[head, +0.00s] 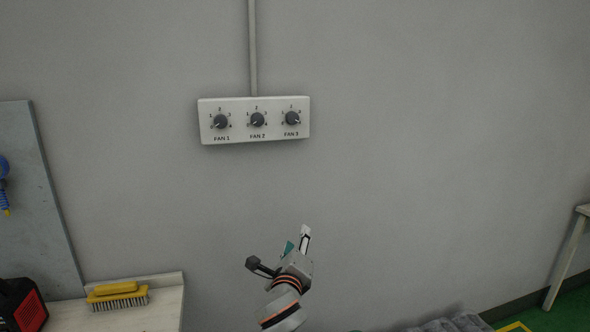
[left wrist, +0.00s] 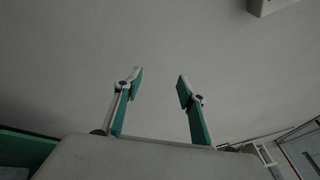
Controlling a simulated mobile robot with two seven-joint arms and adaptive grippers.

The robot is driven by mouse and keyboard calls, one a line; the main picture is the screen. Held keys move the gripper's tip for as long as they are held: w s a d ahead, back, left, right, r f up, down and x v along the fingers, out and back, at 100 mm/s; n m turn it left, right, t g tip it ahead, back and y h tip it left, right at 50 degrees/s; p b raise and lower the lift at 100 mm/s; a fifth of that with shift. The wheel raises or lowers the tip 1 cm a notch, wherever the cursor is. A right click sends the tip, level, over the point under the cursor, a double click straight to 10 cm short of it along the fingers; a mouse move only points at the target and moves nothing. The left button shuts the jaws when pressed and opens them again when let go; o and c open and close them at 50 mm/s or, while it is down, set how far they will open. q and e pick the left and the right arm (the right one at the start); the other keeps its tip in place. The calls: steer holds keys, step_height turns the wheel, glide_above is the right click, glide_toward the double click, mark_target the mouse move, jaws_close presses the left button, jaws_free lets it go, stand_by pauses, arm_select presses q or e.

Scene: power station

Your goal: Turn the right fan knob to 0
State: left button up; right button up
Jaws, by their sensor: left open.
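A white fan panel (head: 238,139) with three dark round knobs hangs on the grey wall. The right knob, FAN 3 (head: 292,118), has its white mark toward the lower right. The FAN 1 knob (head: 220,121) and FAN 2 knob (head: 257,120) have their marks toward the lower left. My left gripper (head: 297,240) is below the panel, apart from it and touching nothing. In the left wrist view its fingers (left wrist: 160,88) are spread and empty, and a pale corner, seemingly of the panel (left wrist: 270,6), shows at the top right. My right gripper is not visible.
A pale conduit (head: 253,50) runs up from the panel. At the lower left, a yellow brush (head: 118,290) lies on a bench (head: 165,296) beside a red and black device (head: 24,306). The wall between gripper and panel is clear.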

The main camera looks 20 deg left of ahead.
arm_select(q)
steer(key=w+r+m+t+y+b, duration=0.1)
steer(key=w+r+m+y+b, duration=0.15)
steer(key=r, duration=0.55)
steer(key=w+r+m+t+y+b, duration=0.1)
steer(key=w+r+m+y, duration=0.15)
steer(key=r, duration=0.55)
steer(key=m+y+b, duration=0.2)
steer(key=m, duration=0.1)
glide_toward(293, 119)
steer(key=x, duration=0.6)
steer(key=shift+w+a, duration=0.15)
steer(key=shift+w, duration=0.15)
steer(key=shift+w+a+r, duration=0.25)
steer(key=shift+w, duration=0.25)
steer(key=shift+w+r+b, duration=0.1)
steer(key=shift+b, duration=0.2)
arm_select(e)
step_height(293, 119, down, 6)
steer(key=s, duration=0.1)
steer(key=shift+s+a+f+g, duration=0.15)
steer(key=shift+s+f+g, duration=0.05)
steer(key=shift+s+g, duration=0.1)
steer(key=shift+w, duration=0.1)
arm_select(q)
steer(key=c, duration=1.1)
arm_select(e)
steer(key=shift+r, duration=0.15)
